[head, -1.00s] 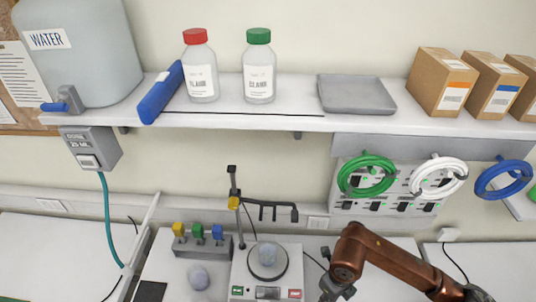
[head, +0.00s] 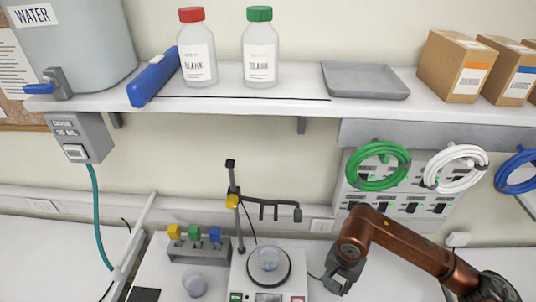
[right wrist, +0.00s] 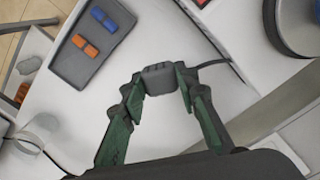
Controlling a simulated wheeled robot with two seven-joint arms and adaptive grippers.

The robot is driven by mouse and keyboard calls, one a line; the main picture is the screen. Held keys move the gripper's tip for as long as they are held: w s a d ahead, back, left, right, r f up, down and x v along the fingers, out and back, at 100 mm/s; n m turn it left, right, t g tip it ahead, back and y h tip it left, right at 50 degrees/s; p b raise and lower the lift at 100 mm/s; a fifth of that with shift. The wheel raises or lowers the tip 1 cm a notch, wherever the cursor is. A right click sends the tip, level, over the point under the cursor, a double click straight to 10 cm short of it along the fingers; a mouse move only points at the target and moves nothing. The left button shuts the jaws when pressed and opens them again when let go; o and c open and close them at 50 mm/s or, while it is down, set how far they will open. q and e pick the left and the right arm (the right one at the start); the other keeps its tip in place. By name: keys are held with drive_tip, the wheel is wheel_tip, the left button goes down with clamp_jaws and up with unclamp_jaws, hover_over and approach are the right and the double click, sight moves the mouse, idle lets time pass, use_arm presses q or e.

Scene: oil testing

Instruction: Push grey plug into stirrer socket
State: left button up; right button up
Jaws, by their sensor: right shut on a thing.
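My right gripper (right wrist: 160,95) is shut on the grey plug (right wrist: 160,77), a small dark grey block with a black cable leaving its right side in the right wrist view. In the head view my right gripper (head: 341,280) is low, just right of the white stirrer (head: 237,283), and the plug cannot be made out clearly. I cannot pick out the stirrer socket in either view. My left gripper is not in view.
A clamp stand (head: 233,205) rises behind the stirrer. A shelf (head: 290,112) with bottles runs above. Coiled green (head: 377,166) and white cables hang on the wall panel.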

drive_tip(key=n, duration=0.1)
drive_tip(key=w+n, duration=0.1)
drive_tip(key=n, duration=0.1)
drive_tip(key=n+b, duration=0.1)
drive_tip(key=shift+w+d+f+n, duration=0.1)
drive_tip(key=shift+w+d+n, duration=0.05)
drive_tip(key=shift+w+n, duration=0.2)
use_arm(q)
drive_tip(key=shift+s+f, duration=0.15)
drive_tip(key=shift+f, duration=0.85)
use_arm(e)
drive_tip(key=shift+w+n, duration=0.2)
drive_tip(key=shift+n, duration=0.85)
drive_tip(key=shift+d, duration=0.1)
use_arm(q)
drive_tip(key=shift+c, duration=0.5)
